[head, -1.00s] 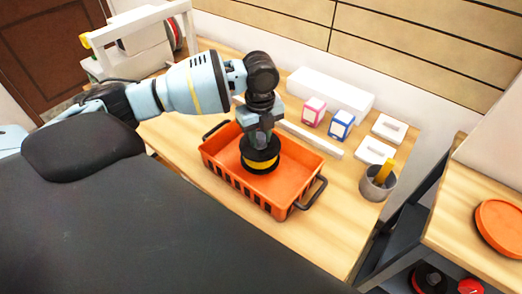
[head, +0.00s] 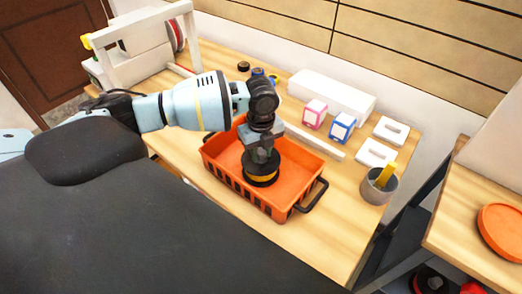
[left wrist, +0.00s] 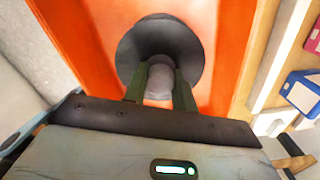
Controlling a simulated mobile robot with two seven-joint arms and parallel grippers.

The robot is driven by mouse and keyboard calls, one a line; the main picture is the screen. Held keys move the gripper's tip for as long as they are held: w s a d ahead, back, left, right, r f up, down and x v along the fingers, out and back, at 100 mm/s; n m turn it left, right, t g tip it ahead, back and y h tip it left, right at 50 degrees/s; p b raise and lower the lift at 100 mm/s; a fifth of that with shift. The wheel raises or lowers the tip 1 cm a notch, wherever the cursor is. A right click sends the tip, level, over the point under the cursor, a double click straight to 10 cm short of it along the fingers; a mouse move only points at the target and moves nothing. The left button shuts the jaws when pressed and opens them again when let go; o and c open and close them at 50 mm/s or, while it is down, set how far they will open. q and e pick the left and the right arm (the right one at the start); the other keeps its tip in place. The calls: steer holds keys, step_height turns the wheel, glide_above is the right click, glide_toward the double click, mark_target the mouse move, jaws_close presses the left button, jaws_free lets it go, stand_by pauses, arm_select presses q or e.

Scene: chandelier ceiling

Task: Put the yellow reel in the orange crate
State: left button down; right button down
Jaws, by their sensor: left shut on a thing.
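The yellow reel (head: 262,178) has black flanges and a yellow band, and it is inside the orange crate (head: 296,196). My left gripper (head: 261,157) comes down from above and is shut on the reel's top. In the left wrist view the reel's dark flange (left wrist: 160,42) faces me, with the left fingers (left wrist: 160,88) on either side of its grey hub. The orange crate floor (left wrist: 80,30) shows around it. The reel's underside is hidden, so I cannot tell if it touches the crate floor. My right gripper is not in view.
Behind the crate on the wooden table (head: 325,245) are a pink box (head: 314,113), a blue box (head: 342,126) and a long white box (head: 332,94). A grey cup (head: 379,187) stands at right. The crate has dark handles at its ends.

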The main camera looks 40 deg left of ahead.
arm_select(q)
steer(key=c, duration=1.1)
jaws_free()
steer(key=shift+c, duration=0.2)
step_height(320, 180, up, 12)
steer(key=shift+p, duration=0.4)
steer(key=shift+r, duration=0.1)
